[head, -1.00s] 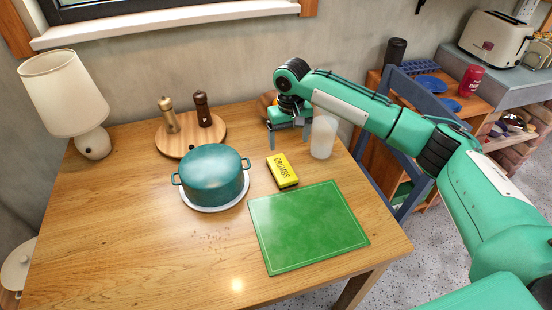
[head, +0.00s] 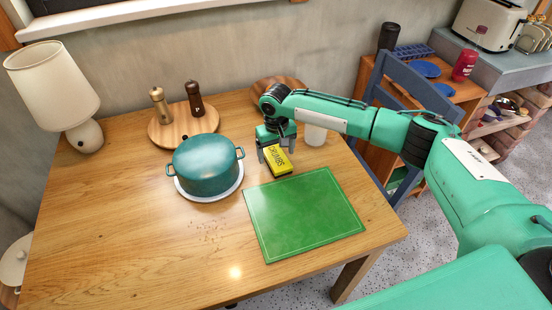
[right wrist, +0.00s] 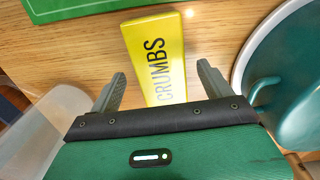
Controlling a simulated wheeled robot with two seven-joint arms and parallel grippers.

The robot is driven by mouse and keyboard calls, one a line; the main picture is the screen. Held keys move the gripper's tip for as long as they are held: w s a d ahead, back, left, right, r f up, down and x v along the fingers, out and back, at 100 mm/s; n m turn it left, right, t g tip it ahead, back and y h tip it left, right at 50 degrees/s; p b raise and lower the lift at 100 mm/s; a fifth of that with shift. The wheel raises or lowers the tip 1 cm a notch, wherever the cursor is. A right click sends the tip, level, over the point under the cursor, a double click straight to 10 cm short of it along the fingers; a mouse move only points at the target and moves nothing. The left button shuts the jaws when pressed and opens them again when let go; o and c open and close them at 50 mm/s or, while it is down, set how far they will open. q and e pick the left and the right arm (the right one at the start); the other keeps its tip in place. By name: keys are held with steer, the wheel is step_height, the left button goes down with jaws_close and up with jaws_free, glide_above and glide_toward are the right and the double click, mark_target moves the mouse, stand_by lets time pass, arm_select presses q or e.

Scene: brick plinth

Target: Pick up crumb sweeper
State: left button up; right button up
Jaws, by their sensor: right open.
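The crumb sweeper is a yellow block marked CRUMBS (head: 278,160), lying on the wooden table between the teal pot and the green mat. My right gripper (head: 276,150) is open just above its far end. In the right wrist view the sweeper (right wrist: 157,50) lies between and ahead of the two spread fingers of the gripper (right wrist: 160,90), with a gap on each side. The near end of the sweeper is hidden behind the gripper body there. My left gripper is not in view.
The teal pot (head: 206,165) on a white plate stands left of the sweeper. The green mat (head: 303,215) lies in front. A frosted cup (head: 315,135) stands close at the right. A round board (head: 180,129) holds two mills. Crumbs (head: 208,235) lie on the table's front part.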

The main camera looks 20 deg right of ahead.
mark_target(276, 156)
steer(key=shift+f, duration=0.95)
steer(key=shift+c, duration=0.2)
steer(key=c, duration=1.1)
steer(key=shift+r, duration=0.1)
step_height(276, 156, up, 20)
